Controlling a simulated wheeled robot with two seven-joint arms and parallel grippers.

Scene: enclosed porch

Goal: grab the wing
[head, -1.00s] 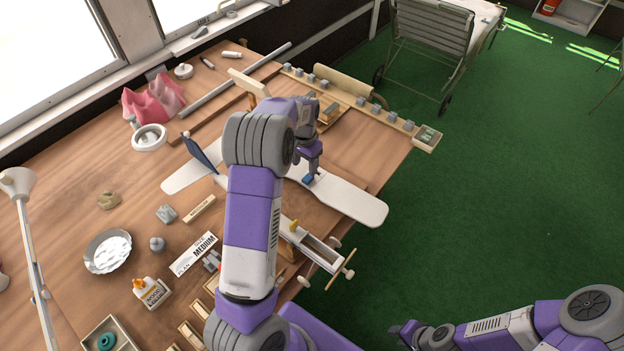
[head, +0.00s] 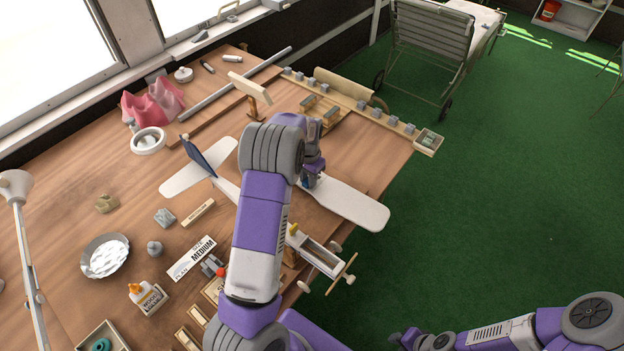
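A white wing panel (head: 350,206) with a rounded tip lies across the right part of the workbench. The model aeroplane has a dark blue fin (head: 199,156) and a nose with a propeller (head: 341,275). Another white flat panel (head: 190,172) lies by the fin; my arm hides whether the two panels join. My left gripper (head: 310,183) points down at the inner end of the wing, by a small blue piece. The fingers are mostly hidden, so I cannot tell if they grip it. My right gripper (head: 402,340) is low, over the green floor, its fingers unclear.
A strip with several grey blocks (head: 361,106) runs along the far edge. Open green floor (head: 500,200) lies right.

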